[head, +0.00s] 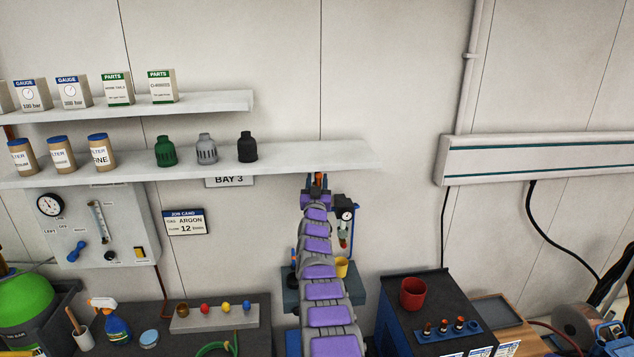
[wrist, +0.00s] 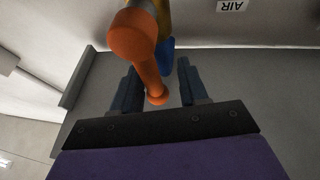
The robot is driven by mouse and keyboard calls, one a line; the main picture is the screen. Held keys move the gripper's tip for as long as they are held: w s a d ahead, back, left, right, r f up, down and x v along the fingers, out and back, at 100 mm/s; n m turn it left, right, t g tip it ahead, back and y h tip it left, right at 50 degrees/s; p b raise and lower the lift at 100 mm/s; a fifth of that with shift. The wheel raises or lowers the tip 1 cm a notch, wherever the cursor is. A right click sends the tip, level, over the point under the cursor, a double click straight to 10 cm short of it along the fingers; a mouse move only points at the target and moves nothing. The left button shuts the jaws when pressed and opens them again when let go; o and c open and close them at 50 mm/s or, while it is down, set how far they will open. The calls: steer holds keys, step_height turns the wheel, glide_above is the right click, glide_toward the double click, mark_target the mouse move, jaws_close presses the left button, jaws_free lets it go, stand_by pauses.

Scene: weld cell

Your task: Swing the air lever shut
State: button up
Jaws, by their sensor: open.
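The air lever (wrist: 136,42) is orange, with a broad rounded end and a thinner arm in the wrist view. It reaches down between the two dark fingers of my gripper (wrist: 157,78). The fingers are apart, one on each side of the lever; I cannot tell whether either touches it. A yellow-brown part and a blue part show behind the lever. An upside-down AIR label (wrist: 232,5) is at the upper right. In the head view my gripper (head: 316,188) is just below the shelf, and only a little orange of the lever (head: 319,176) shows past it.
The lower shelf (head: 345,154) ends close above my gripper. A unit with a round gauge (head: 345,215) hangs just right of my arm. A small ledge below holds a yellow cup (head: 342,267). A dark cabinet with a red cup (head: 413,294) stands at the lower right.

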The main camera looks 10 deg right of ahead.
steer(key=shift+d, duration=0.3)
steer(key=shift+c, duration=0.2)
steer(key=shift+a, duration=0.1)
jaws_close()
steer(key=shift+r, duration=0.1)
